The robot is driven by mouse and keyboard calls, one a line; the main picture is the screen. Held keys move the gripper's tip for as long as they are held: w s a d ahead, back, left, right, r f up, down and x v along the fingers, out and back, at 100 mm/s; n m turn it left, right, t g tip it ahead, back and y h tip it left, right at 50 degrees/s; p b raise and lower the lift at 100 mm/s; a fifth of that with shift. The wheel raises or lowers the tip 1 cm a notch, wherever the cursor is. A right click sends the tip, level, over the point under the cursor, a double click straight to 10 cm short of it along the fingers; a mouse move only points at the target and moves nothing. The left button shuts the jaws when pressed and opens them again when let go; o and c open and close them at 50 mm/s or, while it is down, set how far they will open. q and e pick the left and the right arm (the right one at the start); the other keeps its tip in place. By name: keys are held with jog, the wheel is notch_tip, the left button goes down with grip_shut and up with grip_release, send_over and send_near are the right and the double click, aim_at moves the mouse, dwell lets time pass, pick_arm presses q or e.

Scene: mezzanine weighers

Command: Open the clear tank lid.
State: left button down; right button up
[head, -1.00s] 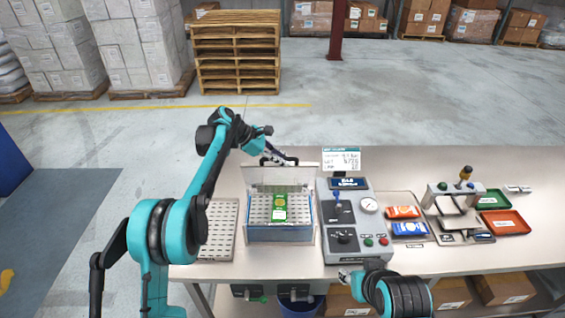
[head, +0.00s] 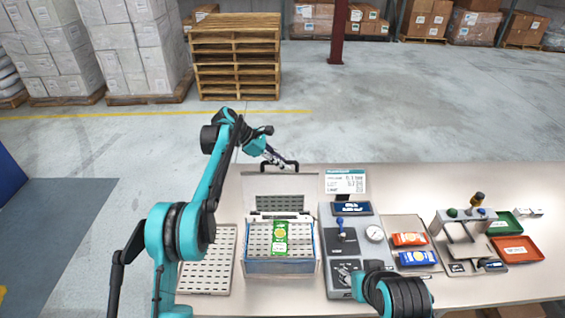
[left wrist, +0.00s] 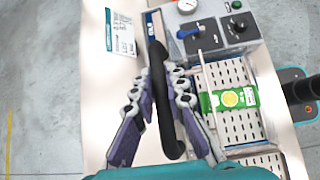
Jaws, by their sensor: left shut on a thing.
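The clear tank (head: 283,267) stands on the bench with a perforated rack inside. Its clear lid (head: 262,186) is raised off the opening at the tank's back edge and leans up toward the far side. The lid's black handle (head: 293,164) is at its top. My left gripper (head: 271,157) is shut on this handle; in the left wrist view the fingers (left wrist: 160,95) lie on both sides of the black handle bar (left wrist: 168,125). A green packet (head: 279,239) lies on the rack. My right arm shows at the bottom, but its gripper is not visible.
A grey control unit (head: 345,245) with a gauge and a sign stands right of the tank. A perforated tray (head: 209,260) lies to the left. Orange and blue packets (head: 416,258), a small press and coloured trays are farther right.

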dwell(0.3)
pick_arm(q)
jog(key=c, duration=1.5)
grip_release()
jog(key=shift+c, duration=0.2)
jog(key=shift+r, duration=0.1)
jog(key=v, duration=1.2)
